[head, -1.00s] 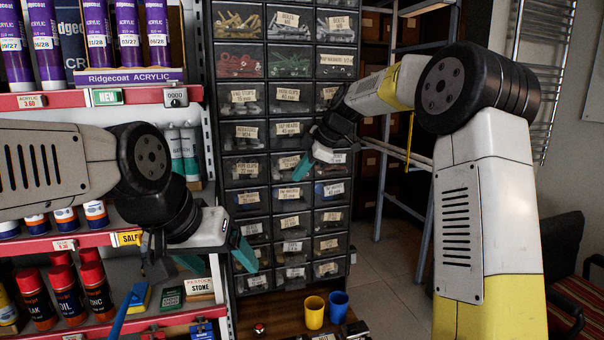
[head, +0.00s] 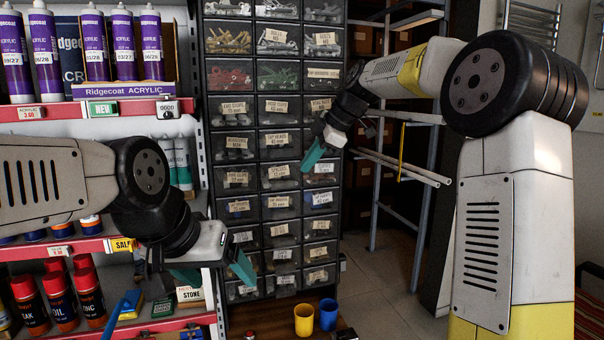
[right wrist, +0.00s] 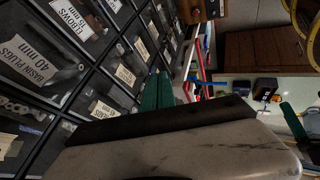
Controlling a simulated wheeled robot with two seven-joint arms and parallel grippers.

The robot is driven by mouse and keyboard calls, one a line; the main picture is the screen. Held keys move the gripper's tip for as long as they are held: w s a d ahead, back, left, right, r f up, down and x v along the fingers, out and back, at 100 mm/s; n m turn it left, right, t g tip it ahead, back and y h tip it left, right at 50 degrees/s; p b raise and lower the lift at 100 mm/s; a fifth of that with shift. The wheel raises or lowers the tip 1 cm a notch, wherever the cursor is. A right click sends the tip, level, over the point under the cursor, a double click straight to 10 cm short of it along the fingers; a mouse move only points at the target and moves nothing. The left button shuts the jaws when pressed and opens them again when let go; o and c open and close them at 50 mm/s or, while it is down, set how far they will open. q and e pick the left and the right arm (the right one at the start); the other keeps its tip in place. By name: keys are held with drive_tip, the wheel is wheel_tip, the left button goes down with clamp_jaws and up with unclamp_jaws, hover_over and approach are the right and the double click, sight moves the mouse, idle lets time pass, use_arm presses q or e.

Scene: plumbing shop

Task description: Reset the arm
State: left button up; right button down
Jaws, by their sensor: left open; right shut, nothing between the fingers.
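My left gripper (head: 214,272) hangs low at the left of the head view, in front of the shelf's right edge and the drawer cabinet. Its two teal fingers are spread apart, with nothing seen between them. My right gripper (head: 312,158) is in front of the right column of the drawer cabinet (head: 343,210), pointing down and left. Its teal fingers are together and empty. In the right wrist view a teal finger (right wrist: 158,91) shows beside the labelled drawers. Whether the right gripper touches the cabinet cannot be told.
A yellow cup (head: 304,320) and a blue cup (head: 328,314) stand on the wooden bench below the cabinet. Shelves of purple tubes (head: 45,50) and red-capped cans (head: 60,295) fill the left. A metal rack with white pipes (head: 400,165) stands behind my right arm. Open floor lies right of the cabinet.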

drive_tip(key=s+d+f+m+h, duration=0.1)
drive_tip(key=s+d+m, duration=0.25)
drive_tip(key=s, duration=0.25)
drive_tip(key=s+d+m+t+h, duration=0.1)
drive_tip(key=s+d+m, duration=0.1)
drive_tip(key=s+m, duration=0.3)
drive_tip(key=s+d+f+m+h, duration=0.1)
drive_tip(key=s+d+m, duration=0.15)
drive_tip(key=s, duration=0.45)
drive_tip(key=s+d+f+m, duration=0.3)
drive_tip(key=s+f+m, duration=0.1)
drive_tip(key=s, duration=0.3)
drive_tip(key=s+d+f+m+t+h, duration=0.1)
drive_tip(key=s+d+f+m, duration=0.1)
drive_tip(key=s+f+m, duration=0.2)
drive_tip(key=s+f, duration=0.1)
drive_tip(key=s, duration=0.2)
drive_tip(key=shift+d+f+m, duration=0.25)
drive_tip(key=shift+d+m, duration=0.15)
drive_tip(key=c, duration=2.2)
unclamp_jaws()
